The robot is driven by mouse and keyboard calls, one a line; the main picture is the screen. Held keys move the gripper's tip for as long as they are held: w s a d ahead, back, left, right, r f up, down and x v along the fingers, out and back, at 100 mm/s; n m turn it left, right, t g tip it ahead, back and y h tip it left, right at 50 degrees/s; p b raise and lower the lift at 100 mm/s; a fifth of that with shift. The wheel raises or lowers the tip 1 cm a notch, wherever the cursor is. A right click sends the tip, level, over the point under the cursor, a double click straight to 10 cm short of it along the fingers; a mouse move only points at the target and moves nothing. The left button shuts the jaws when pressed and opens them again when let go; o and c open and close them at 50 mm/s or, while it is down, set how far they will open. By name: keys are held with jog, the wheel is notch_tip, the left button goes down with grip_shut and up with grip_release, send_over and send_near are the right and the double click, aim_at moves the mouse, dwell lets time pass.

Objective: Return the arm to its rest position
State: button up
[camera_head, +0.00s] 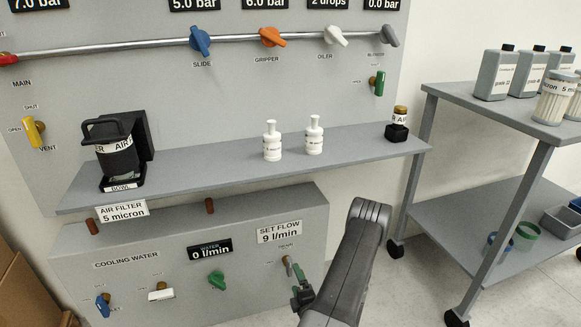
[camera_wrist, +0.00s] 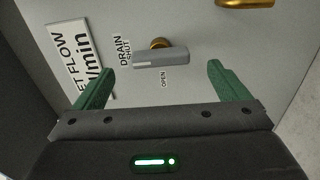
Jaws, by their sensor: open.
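My arm (camera_head: 345,265) reaches up from the bottom of the head view and bends down towards the lower cooling-water panel (camera_head: 170,270). My gripper (camera_head: 301,293) is small and partly hidden there, just below the drain handle (camera_head: 287,265). In the wrist view my gripper (camera_wrist: 161,70) has its two green fingers wide apart, with nothing held between them. The grey drain handle (camera_wrist: 162,59) lies sideways ahead of the gap, pointing left. It looks clear of both fingers; the exact distance cannot be told.
A grey shelf (camera_head: 355,147) juts out above the panel, bearing an air filter (camera_head: 115,155) and two white bottles (camera_head: 272,141). A wheeled cart (camera_head: 500,105) with bottles stands at the right. Floor (camera_head: 410,295) shows between my arm and the cart.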

aim_at(291, 269)
jog(key=b+x, duration=0.1)
jog(key=x, duration=0.4)
jog(key=shift+w+a, duration=0.1)
jog(key=shift+w, duration=0.05)
jog(key=p+v, duration=0.4)
jog(key=v, duration=1)
jog(key=b+x, duration=0.4)
jog(key=x, duration=1)
jog(key=shift+w+a+f+b, duration=0.1)
jog(key=shift+w+b, duration=0.05)
jog(key=shift+b, duration=0.15)
jog(key=shift+n+p, duration=0.35)
jog(key=shift+n, duration=0.55)
jog(key=n, duration=0.2)
jog(key=n+p, duration=0.1)
jog(key=n, duration=0.4)
jog(key=shift+r, duration=0.3)
jog(key=n+p, duration=0.1)
jog(key=n, duration=0.3)
jog(key=shift+s+n+p, duration=0.25)
jog(key=shift+n+p, duration=0.1)
jog(key=shift+n, duration=0.05)
jog(key=shift+a+n+p, duration=0.1)
jog(key=shift+n+p, duration=0.75)
jog(key=shift+n, duration=1.35)
